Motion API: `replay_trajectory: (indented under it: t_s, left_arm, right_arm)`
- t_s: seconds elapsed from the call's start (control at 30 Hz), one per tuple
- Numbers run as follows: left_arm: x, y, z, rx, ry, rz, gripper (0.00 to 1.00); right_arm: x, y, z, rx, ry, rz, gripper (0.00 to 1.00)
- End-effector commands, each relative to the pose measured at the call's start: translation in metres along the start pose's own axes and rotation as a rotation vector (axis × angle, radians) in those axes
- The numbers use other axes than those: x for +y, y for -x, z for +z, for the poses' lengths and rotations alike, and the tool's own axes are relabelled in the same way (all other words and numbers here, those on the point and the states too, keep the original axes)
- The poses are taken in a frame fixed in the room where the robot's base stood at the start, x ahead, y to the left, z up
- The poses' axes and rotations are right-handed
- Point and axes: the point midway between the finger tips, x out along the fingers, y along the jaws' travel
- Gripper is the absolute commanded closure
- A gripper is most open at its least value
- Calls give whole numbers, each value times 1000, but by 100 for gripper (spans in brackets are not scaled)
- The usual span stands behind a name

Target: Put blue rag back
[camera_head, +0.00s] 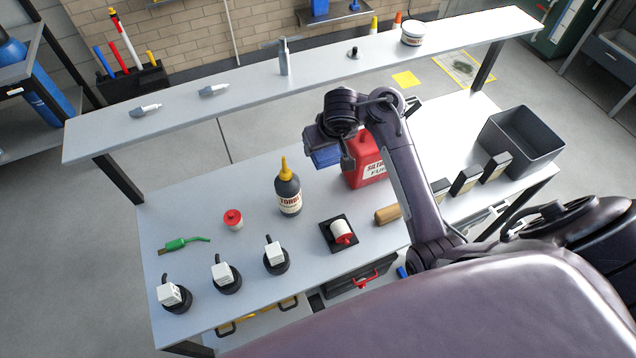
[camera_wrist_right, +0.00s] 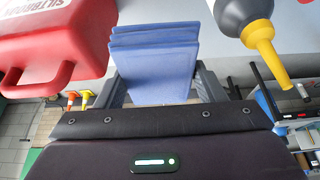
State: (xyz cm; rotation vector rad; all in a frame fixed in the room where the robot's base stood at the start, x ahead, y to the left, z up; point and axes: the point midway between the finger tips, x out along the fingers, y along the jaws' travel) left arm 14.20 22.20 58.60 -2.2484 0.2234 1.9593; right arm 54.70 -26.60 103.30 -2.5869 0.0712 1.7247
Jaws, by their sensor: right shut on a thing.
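The blue rag (camera_head: 324,157) is a folded stack of cloth, held in the air above the workbench (camera_head: 190,200). My right gripper (camera_head: 330,142) is shut on it, with the fingers on either side of the cloth. In the right wrist view the rag (camera_wrist_right: 155,65) sits between the fingers of my right gripper (camera_wrist_right: 165,88). In the head view the rag is just left of the red fuel can (camera_head: 366,168), and the arm hides part of both. My left gripper is not in view.
A dark bottle with a yellow nozzle (camera_head: 289,192) stands left of the can. A red-capped jar (camera_head: 233,219), a green tool (camera_head: 183,243) and several white-topped black items line the left. A grey bin (camera_head: 520,140) stands at right. A raised shelf (camera_head: 250,82) runs behind.

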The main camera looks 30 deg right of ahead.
Motion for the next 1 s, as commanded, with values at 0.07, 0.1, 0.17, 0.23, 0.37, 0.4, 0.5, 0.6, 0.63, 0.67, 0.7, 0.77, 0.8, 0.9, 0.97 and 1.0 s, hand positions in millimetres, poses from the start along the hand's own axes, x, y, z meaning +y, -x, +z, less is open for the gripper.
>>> replay_trajectory:
  t_s: [0.07, 0.1, 0.17, 0.23, 0.37, 0.4, 0.5, 0.6, 0.63, 0.67, 0.7, 0.77, 0.8, 0.9, 0.97, 1.0]
  left_arm:
    - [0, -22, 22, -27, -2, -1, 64]
    - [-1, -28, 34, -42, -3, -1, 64]
    - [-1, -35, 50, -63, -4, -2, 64]
    - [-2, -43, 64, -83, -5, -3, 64]
    - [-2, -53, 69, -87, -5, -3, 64]
    - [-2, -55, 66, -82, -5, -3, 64]
    - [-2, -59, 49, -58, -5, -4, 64]
    - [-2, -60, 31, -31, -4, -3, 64]
    - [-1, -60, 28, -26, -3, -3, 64]
    - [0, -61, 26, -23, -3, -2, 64]
    - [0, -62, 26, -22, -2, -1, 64]
    - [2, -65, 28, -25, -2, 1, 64]
    - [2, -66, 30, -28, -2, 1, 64]
    - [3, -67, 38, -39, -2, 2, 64]
    - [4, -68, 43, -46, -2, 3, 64]
    - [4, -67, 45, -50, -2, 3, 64]
  right_arm:
    - [3, -29, 13, -4, 3, 6, 55]
    - [3, -40, 18, -4, 3, 7, 55]
    - [3, -54, 24, -4, 3, 6, 55]
    - [3, -71, 31, -4, 3, 6, 55]
    - [2, -99, 43, -4, 3, 4, 55]
    - [2, -106, 45, -4, 2, 4, 55]
    - [2, -120, 51, -2, 2, 3, 55]
    - [0, -126, 53, -1, 1, 0, 55]
    - [0, -128, 53, 0, 0, 0, 55]
    - [0, -130, 54, 0, -1, -1, 55]
    - [0, -134, 57, -2, 0, 0, 55]
    - [2, -143, 61, -3, 1, 3, 55]
    - [1, -149, 63, -2, 1, 1, 55]
    - [0, -161, 68, -2, 1, 1, 55]
    - [1, -166, 70, -1, -1, 2, 55]
    - [1, -167, 70, 0, 0, 1, 55]
